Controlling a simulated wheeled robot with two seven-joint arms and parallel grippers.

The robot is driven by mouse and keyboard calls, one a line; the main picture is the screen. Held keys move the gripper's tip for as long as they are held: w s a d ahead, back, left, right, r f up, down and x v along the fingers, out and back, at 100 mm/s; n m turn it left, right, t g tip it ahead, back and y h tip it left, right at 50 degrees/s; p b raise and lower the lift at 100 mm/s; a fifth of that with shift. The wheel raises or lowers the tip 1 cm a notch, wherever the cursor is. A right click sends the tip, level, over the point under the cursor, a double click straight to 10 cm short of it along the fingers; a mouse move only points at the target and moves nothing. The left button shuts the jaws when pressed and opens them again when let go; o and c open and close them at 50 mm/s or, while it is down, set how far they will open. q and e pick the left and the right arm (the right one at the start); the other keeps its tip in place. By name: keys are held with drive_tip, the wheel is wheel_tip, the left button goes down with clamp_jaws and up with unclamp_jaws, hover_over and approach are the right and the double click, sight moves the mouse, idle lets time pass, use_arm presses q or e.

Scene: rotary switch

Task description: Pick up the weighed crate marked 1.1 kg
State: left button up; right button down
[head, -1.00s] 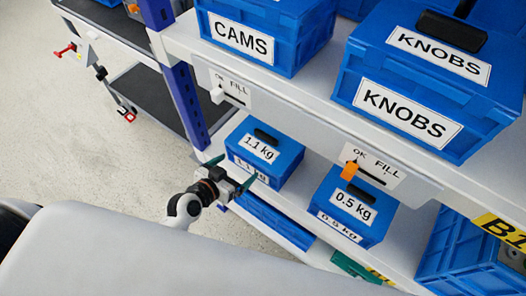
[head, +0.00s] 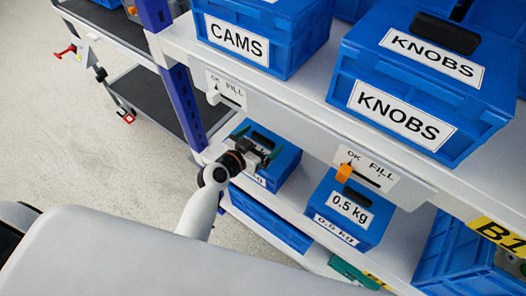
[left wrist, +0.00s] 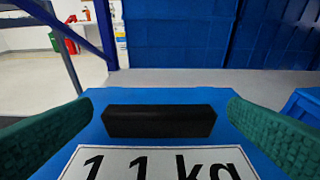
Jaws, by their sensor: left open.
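The blue crate marked 1.1 kg (head: 287,163) sits on the lower shelf, left of the 0.5 kg crate. My left gripper (head: 246,152) is over its top and hides most of its label in the head view. In the left wrist view the crate's black handle (left wrist: 159,121) lies between the two green fingers (left wrist: 158,130), with the label (left wrist: 160,165) below it. The fingers are open, one on each side of the handle, with a gap on both sides. My right gripper is not in view.
The 0.5 kg crate (head: 349,208) stands to the right on the same shelf. A blue post (head: 185,105) stands at the left. Switch plates (head: 368,172) are on the upper shelf's edge.

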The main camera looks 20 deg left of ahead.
use_arm(q)
drive_tip(key=shift+x, duration=0.95)
drive_tip(key=shift+c, duration=0.4)
drive_tip(key=c, duration=1.8)
drive_tip(key=shift+w+r, duration=0.1)
drive_tip(key=shift+c, duration=1.2)
